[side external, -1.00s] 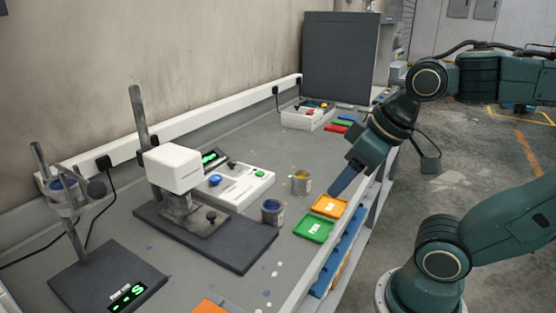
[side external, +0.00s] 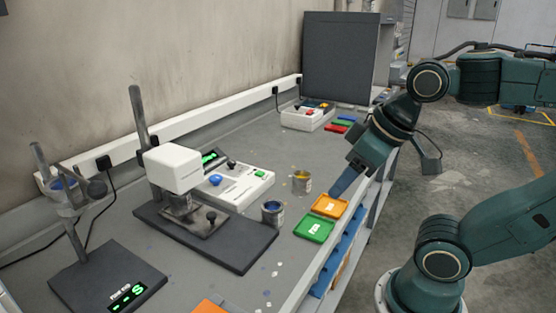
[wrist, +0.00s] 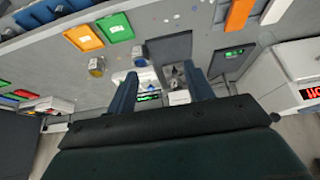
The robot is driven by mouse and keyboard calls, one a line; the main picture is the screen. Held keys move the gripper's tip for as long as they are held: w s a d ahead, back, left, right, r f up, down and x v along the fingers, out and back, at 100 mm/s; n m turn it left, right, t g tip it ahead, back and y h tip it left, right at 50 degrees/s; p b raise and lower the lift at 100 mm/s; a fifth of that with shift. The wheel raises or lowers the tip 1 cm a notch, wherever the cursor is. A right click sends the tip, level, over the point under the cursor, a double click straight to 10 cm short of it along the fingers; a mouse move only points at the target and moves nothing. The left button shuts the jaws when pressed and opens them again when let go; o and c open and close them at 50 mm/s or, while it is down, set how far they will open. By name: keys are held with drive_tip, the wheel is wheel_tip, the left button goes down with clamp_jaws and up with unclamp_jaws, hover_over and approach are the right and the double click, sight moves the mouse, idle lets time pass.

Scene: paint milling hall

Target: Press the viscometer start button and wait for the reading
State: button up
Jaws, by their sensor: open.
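The viscometer (side external: 173,168) has a white head on a dark post and a dark base plate. Next to it is a white control box (side external: 244,186) with a blue knob (side external: 215,180), a green button (side external: 259,174) and a green-lit display (side external: 209,157). I cannot tell which control is the start button. My gripper (side external: 334,192) is apart from the box, to its right near the orange tray, pointing down. In the wrist view its two fingers (wrist: 162,92) are spread with nothing held. The control box shows partly there, its buttons too small to make out.
An orange tray (side external: 329,206) and a green tray (side external: 314,229) lie near the bench edge. Two paint tins (side external: 301,182) (side external: 272,212) stand between the box and the trays. A cup stand with a timer (side external: 127,296) is at left, another control box (side external: 307,117) at the back.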

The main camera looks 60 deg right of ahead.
clamp_jaws()
idle(1.7)
